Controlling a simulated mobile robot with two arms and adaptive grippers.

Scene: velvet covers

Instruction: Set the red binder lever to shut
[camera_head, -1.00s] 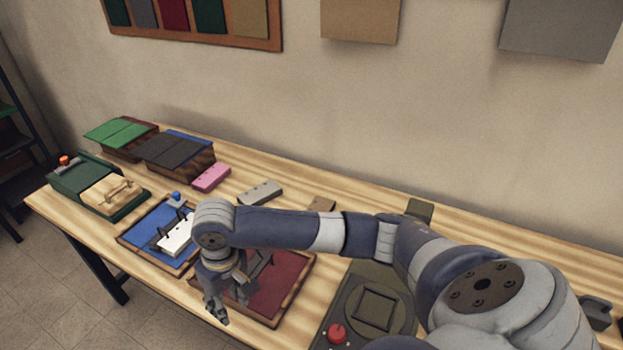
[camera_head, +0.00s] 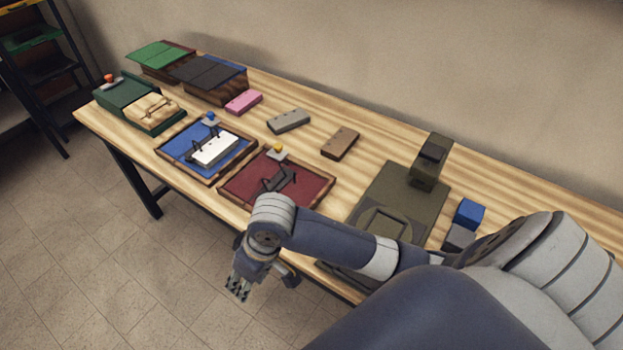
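The red binder (camera_head: 309,190) lies open on the table, a dark red panel with a brown edge and a dark ring mechanism (camera_head: 280,180) on it. At its back edge stands a small lever with a yellow knob (camera_head: 278,149). I cannot tell from this view whether the lever is set open or shut. My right gripper (camera_head: 264,284) hangs in front of the table's front edge, nearer to me than the red binder and apart from it. Its fingers are spread and nothing shows between them. My wrist hides a front part of the binder. My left gripper is out of view.
Left of the red binder lies a blue binder (camera_head: 177,153) with a white block and blue knob. A green device (camera_head: 122,93) with a red knob stands farther left. Pink, grey and brown blocks lie behind. An olive machine (camera_head: 430,165) stands to the right.

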